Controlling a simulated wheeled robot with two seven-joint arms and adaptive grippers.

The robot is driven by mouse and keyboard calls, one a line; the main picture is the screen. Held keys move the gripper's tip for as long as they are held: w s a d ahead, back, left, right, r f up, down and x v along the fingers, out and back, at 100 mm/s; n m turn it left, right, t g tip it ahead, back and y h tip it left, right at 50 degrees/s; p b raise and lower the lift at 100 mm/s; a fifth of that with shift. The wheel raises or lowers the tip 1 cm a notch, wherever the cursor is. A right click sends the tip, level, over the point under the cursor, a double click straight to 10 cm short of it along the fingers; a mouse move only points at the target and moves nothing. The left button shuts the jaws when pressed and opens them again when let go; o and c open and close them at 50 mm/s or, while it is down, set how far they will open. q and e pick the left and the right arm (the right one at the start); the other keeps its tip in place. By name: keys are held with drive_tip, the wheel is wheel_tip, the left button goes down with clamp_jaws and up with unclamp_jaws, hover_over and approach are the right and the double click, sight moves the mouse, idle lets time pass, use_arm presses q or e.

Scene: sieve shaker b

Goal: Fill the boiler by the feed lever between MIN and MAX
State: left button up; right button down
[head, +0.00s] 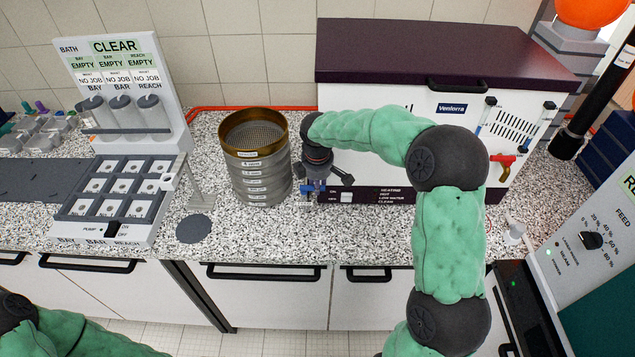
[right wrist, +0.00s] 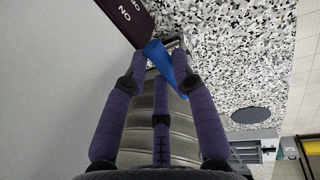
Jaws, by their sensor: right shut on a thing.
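The boiler (head: 400,120) is a white box with a dark purple lid on the counter at centre right in the head view. Two upright gauge tubes (head: 487,115) with blue parts are on its front; MIN and MAX marks and the water level are too small to read. A blue lever (head: 309,188) is at its lower left corner; it also shows in the right wrist view (right wrist: 160,58). My right gripper (head: 317,178) is shut on the blue lever, its purple fingers (right wrist: 163,75) around it. My left gripper is out of view; only its arm shows at bottom left.
A sieve stack (head: 262,175) stands close left of the right gripper. A red-handled tap (head: 503,167) is on the boiler's front right. A bath rack with a CLEAR sign (head: 115,47) is at left. A dark disc (head: 194,229) lies on the counter.

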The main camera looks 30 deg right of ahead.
drive_tip(key=shift+s, duration=0.1)
drive_tip(key=shift+s+a+m, duration=0.25)
drive_tip(key=shift+m, duration=0.85)
drive_tip(key=shift+s+a+m+g+h, duration=0.2)
drive_tip(key=shift+a+m, duration=0.1)
drive_tip(key=shift+m, duration=0.7)
drive_tip(key=shift+s+a+m+g+h, duration=0.2)
drive_tip(key=shift+a+m, duration=0.05)
drive_tip(key=shift+m, duration=0.75)
drive_tip(key=c, duration=1)
unclamp_jaws()
drive_tip(key=shift+r, duration=0.1)
wheel_tip(320, 180, up, 12)
drive_tip(key=s+a, duration=0.1)
drive_tip(key=a, duration=0.1)
drive_tip(key=shift+f, duration=0.2)
